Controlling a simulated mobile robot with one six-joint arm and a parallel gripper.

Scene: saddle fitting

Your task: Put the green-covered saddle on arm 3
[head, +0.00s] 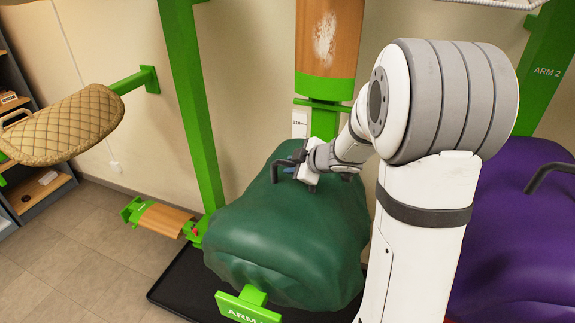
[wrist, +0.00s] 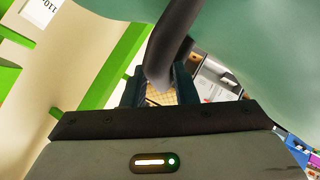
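The green-covered saddle (head: 285,240) is a large dark green bundle in the middle of the head view. A green plate reading ARM (head: 240,308) shows at its lower front; its number is not readable. My gripper (head: 300,168) is at the dark handle (head: 273,172) on top of the saddle. In the wrist view the handle (wrist: 172,45) lies between the close-set fingers of my gripper (wrist: 160,88), which appear shut on it. The pale green cover (wrist: 255,45) fills the upper right there. I cannot tell which arm is arm 3.
A bare wood-topped green arm (head: 163,218) stands low at left; its number is unreadable. A tan quilted saddle (head: 65,125) is on a green arm at far left. A purple-covered saddle (head: 515,230) is at right, near an upright marked ARM 2 (head: 547,72). A black tray (head: 180,290) lies below.

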